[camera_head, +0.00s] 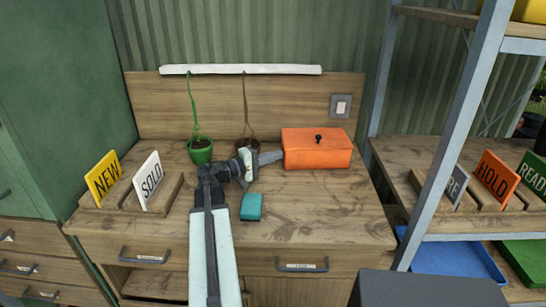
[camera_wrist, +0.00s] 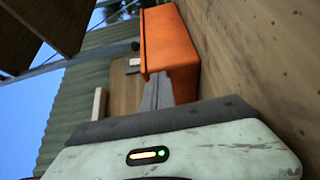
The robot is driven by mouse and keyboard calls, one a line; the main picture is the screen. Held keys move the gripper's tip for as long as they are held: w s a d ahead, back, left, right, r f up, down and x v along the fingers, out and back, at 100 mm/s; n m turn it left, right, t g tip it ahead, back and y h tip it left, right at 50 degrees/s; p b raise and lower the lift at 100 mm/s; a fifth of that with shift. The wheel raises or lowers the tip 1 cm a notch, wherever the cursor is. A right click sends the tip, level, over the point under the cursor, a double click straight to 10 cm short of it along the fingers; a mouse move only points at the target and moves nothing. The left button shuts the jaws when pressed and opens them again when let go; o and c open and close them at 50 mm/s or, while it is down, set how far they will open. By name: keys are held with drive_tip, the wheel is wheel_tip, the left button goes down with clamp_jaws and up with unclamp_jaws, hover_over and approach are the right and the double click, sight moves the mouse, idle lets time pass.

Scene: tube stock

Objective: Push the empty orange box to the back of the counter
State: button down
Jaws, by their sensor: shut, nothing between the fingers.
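A teal block (camera_head: 251,207) lies near the counter's front. A sign rack with NEW (camera_head: 103,178) and SOLD (camera_head: 148,181) signs is at left. A shelf post (camera_head: 455,135) rises at right. The front right counter is clear.

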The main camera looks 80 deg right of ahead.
drive_tip(key=shift+s+a, duration=0.1)
drive_tip(key=shift+s, duration=0.8)
drive_tip(key=shift+w, duration=0.25)
wheel_tip(320, 180, up, 6)
drive_tip(key=p, duration=0.6)
drive_tip(key=s+a+f+b, duration=0.1)
drive_tip(key=s, duration=1.9)
drive_tip(key=shift+s+a, duration=0.2)
drive_tip(key=shift+a, duration=0.1)
